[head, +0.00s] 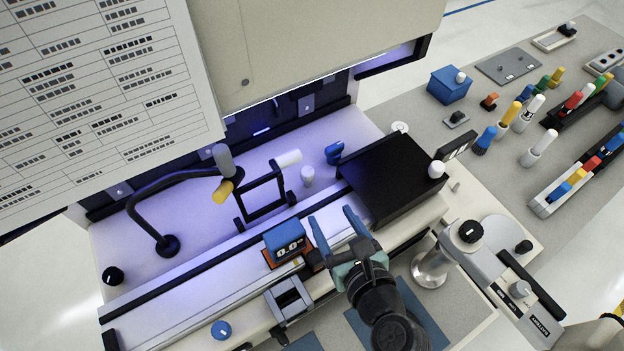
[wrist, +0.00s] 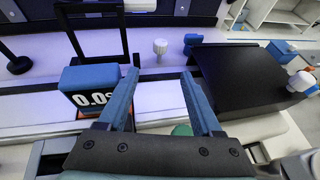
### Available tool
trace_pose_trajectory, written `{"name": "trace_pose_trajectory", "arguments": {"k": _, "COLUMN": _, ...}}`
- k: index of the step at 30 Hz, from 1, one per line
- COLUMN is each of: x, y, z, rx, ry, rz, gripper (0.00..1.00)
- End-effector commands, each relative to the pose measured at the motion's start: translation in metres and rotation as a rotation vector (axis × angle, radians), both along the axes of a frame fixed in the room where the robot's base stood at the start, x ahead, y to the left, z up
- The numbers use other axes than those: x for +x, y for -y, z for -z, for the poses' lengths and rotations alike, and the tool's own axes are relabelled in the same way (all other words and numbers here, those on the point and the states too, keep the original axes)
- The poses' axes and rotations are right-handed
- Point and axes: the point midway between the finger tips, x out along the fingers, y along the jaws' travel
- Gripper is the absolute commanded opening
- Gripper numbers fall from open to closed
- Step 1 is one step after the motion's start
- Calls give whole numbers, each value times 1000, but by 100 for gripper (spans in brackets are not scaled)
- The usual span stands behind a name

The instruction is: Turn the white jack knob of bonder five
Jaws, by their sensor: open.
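A small white knob (head: 307,176) stands upright on the lit bed of the bonder, beside the black frame. It also shows in the wrist view (wrist: 160,47), just beyond and between the fingertips. My gripper (head: 331,214) is open and empty above the front rail; its two blue fingers also show in the wrist view (wrist: 160,72). A clear gap lies between them and the knob. Another white knob (head: 436,168) sits at the right edge of the black box, also in the wrist view (wrist: 302,80). No label marks either knob or the bonder's number.
A blue block reading 0.0 (head: 285,240) stands left of my gripper. The black frame (head: 262,195) with a white grip rises behind it. The black box (head: 395,178) lies to the right. Several coloured bottles and tools cover the grey bench (head: 475,165) farther right.

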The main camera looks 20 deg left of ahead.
Motion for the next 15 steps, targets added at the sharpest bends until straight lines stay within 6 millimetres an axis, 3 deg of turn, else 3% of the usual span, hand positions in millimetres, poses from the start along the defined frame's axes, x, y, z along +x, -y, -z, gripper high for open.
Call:
{"name": "trace_pose_trajectory", "arguments": {"k": 5, "x": 4, "y": -6, "z": 0, "rx": 5, "ry": 3, "rz": 11, "gripper": 66}}
{"name": "trace_pose_trajectory", "arguments": {"k": 15, "x": 48, "y": -43, "z": 23, "rx": 5, "ry": 4, "rz": 8, "gripper": 66}}
